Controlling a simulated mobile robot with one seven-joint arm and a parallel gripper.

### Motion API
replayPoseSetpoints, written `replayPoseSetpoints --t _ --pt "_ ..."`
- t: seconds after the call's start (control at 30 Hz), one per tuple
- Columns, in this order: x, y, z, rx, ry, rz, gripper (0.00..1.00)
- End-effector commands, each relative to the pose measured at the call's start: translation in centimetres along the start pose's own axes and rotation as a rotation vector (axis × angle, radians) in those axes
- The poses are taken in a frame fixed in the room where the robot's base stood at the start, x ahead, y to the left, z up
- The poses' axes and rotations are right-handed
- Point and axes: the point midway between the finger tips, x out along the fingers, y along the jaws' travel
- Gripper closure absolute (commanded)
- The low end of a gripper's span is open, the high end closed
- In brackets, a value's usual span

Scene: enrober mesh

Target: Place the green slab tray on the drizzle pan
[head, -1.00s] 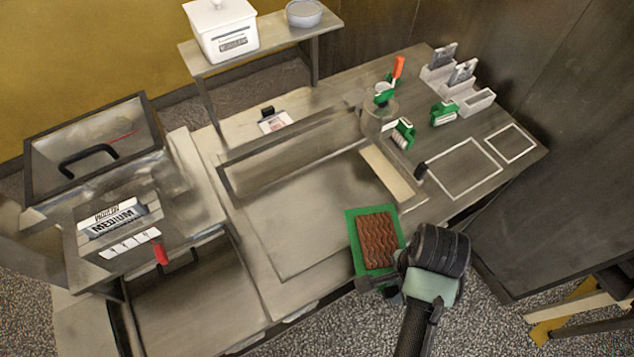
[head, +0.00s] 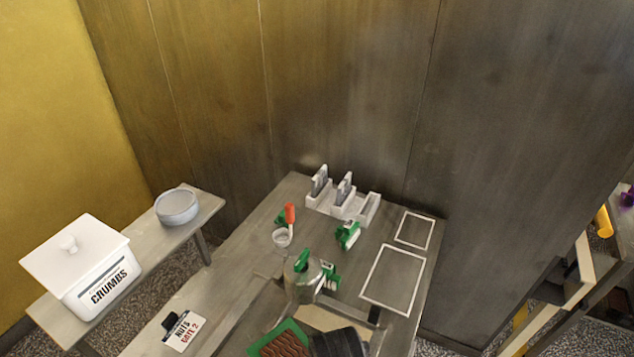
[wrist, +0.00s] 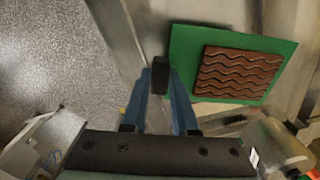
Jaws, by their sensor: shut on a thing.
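The green slab tray (head: 262,345) carries a brown slab with wavy ridges. It is cut off by the bottom edge of the head view, beside the dark body of my gripper (head: 340,342). In the wrist view the green slab tray (wrist: 183,50) lies just right of the fingertips. My gripper (wrist: 160,78) is shut on the tray, near its left edge; the exact contact is hard to see. I cannot tell which surface is the drizzle pan; a pale strip (head: 320,318) shows behind my gripper.
A clear pot with a green lid (head: 302,283) stands close behind the tray. Green-handled tools (head: 348,235), a white slotted rack (head: 343,200) and white outlines (head: 393,278) are on the table. A crumbs bin (head: 88,272) and a round tin (head: 177,207) stand on the left shelf.

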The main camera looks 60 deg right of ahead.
Motion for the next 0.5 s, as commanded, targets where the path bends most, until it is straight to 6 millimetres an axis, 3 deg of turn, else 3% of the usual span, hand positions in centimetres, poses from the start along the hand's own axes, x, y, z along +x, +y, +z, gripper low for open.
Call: replayPoseSetpoints --t 0.2,0.5 --pt "3.7 0.1 0.1 0.0 -0.002 0.004 1.0" --pt "7.1 0.1 0.1 0.0 -0.002 0.003 1.0"
